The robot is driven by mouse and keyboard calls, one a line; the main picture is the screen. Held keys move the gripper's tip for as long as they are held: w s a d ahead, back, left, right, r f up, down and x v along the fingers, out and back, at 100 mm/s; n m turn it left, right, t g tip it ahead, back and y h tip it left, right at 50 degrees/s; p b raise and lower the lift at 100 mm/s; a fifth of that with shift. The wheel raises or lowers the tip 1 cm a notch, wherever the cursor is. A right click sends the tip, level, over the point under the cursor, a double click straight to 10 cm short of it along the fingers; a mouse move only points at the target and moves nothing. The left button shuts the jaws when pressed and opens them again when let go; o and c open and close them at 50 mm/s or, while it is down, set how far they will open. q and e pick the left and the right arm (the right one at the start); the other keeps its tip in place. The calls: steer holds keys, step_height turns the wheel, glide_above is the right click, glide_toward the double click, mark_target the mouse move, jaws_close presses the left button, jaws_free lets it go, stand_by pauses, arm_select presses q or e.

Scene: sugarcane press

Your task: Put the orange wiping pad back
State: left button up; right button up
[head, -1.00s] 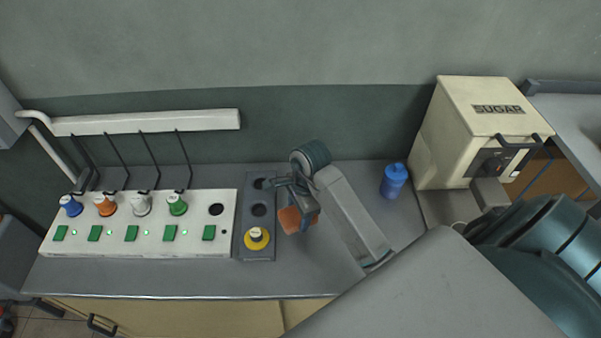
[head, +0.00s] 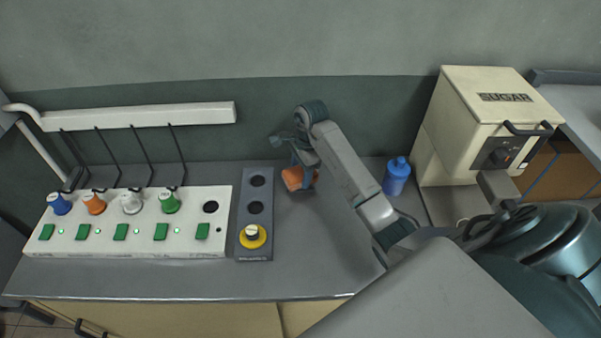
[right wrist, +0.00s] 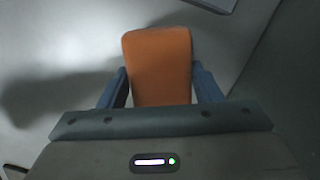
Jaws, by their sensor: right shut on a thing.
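The orange wiping pad (head: 294,179) is between the fingers of my right gripper (head: 301,168), over the counter to the right of the dark holder plate. In the right wrist view the pad (right wrist: 160,62) stands out between the two blue-grey fingers of the right gripper (right wrist: 161,86), which are shut on it. The pad is close to the counter; I cannot tell whether it touches. My left gripper is not in view.
The dark holder plate (head: 268,205) has two empty holes and a yellow-based knob (head: 252,236). Left of it is a white panel (head: 110,251) with coloured knobs and green switches. A blue bottle (head: 396,177) and the sugar machine (head: 440,140) stand at right. The front counter is clear.

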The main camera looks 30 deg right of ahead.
steer(key=shift+f, duration=0.55)
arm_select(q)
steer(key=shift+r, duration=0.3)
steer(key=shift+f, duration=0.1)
arm_select(e)
steer(key=shift+f, duration=0.1)
steer(key=shift+f+b, duration=0.15)
steer(key=shift+b, duration=0.15)
steer(key=o, duration=0.9)
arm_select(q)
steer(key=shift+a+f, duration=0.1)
arm_select(e)
steer(key=shift+o, duration=0.2)
